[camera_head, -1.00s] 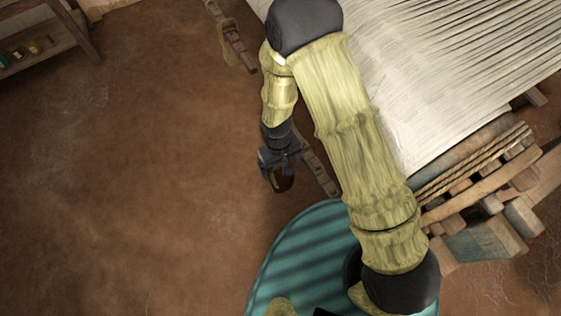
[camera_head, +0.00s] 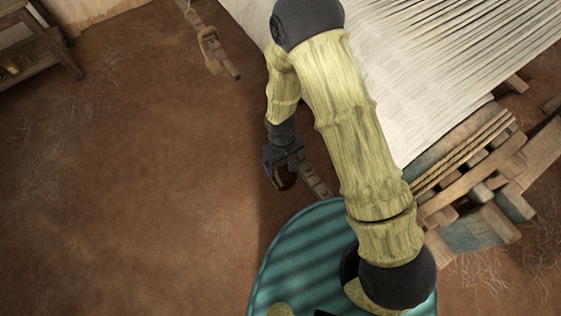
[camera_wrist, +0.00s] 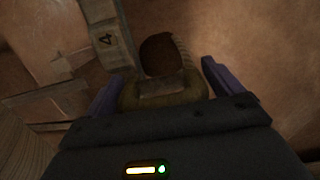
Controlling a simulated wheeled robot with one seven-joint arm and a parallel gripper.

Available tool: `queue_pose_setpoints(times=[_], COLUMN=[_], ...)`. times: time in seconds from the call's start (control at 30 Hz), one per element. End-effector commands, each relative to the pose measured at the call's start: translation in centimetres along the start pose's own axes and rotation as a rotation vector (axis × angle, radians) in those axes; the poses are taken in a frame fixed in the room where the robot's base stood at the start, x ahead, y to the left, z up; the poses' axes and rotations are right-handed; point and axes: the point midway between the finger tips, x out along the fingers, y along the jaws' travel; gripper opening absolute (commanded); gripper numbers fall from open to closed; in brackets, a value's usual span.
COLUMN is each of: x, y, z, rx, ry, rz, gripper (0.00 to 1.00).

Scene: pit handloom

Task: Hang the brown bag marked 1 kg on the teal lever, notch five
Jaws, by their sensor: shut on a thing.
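My gripper (camera_head: 283,166) hangs low beside the near lever, shut on a dark brown bag (camera_head: 285,180). In the wrist view the bag (camera_wrist: 160,53) sits between the purple fingers of my gripper (camera_wrist: 163,88), with an olive-tan part nearest me. No 1 kg mark can be read. The near lever (camera_head: 318,183) is a notched bar just right of the gripper. In the wrist view a pale bar (camera_wrist: 107,38) marked 4 runs just left of the bag, apparently this lever. I cannot tell whether they touch. No teal shows clearly on it.
A second bar (camera_head: 222,62) at the top carries a tan bag (camera_head: 207,42). The loom's white warp (camera_head: 420,70) and wooden frame (camera_head: 470,190) fill the right. A wooden shelf (camera_head: 35,45) stands top left. The brown floor at left is clear.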

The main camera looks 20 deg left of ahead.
Motion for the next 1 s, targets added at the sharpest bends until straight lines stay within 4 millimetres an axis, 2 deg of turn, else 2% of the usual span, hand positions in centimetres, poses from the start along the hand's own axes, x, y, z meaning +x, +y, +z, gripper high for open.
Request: queue_pose_setpoints(times=[0.9,1.0], x=[-0.1,0.7], y=[5.2,5.0], z=[0.0,-0.1], rx=[0.005,0.001], ry=[0.001,0.001], rz=[0.0,0.0], gripper=[0.21,0.21])
